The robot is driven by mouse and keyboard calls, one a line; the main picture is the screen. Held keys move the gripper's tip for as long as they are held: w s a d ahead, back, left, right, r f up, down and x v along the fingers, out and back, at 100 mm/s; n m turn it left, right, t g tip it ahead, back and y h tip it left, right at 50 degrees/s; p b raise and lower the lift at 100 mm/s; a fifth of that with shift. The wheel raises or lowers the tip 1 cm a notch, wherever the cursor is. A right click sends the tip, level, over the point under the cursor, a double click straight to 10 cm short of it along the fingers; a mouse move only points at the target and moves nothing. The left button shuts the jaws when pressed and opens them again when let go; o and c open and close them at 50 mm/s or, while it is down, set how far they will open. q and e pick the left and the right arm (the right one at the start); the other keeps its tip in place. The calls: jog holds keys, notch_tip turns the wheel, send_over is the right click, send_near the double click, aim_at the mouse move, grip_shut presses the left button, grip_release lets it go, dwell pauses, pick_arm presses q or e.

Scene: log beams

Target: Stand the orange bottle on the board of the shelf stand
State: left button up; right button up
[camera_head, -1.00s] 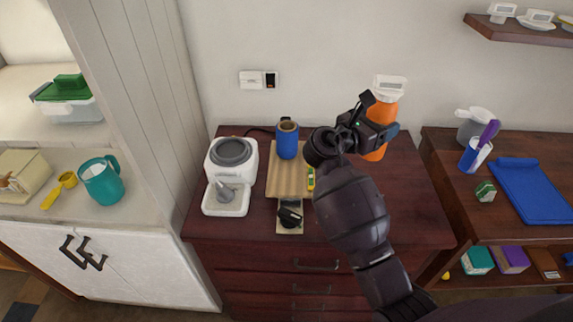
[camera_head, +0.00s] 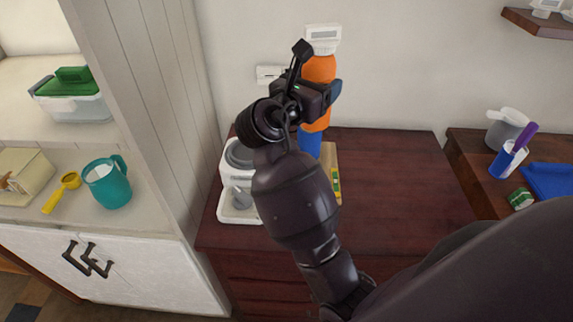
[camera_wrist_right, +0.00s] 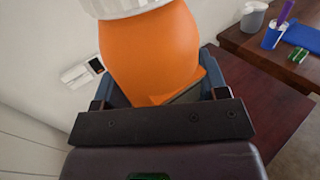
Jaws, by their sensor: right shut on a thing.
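The orange bottle (camera_head: 319,68) with a white top is held upright by my right gripper (camera_head: 318,98), against the pale wall behind the dark red-brown dresser. In the right wrist view the bottle (camera_wrist_right: 150,52) fills the space between the fingers of the right gripper (camera_wrist_right: 157,92). It appears above the blue can (camera_head: 309,143) in the head view, and its lower end is partly hidden. At the left is a white shelf unit with boards (camera_head: 130,215); I cannot tell if this is the shelf stand. My left gripper is out of view.
A teal mug (camera_head: 108,186), a yellow scoop (camera_head: 62,192) and a green-lidded box (camera_head: 72,98) stand on the left unit. A white appliance (camera_head: 235,208) is partly behind my arm. The dresser's right half (camera_head: 390,170) is clear. A wall shelf (camera_head: 540,24) is at upper right.

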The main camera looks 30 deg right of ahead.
jog(key=shift+a+f, duration=0.1)
jog(key=shift+f, duration=0.05)
notch_tip(320, 180, down, 19)
jog(key=b, duration=0.3)
jog(key=shift+f, duration=0.2)
jog(key=shift+f, duration=0.1)
jog(key=o, duration=1)
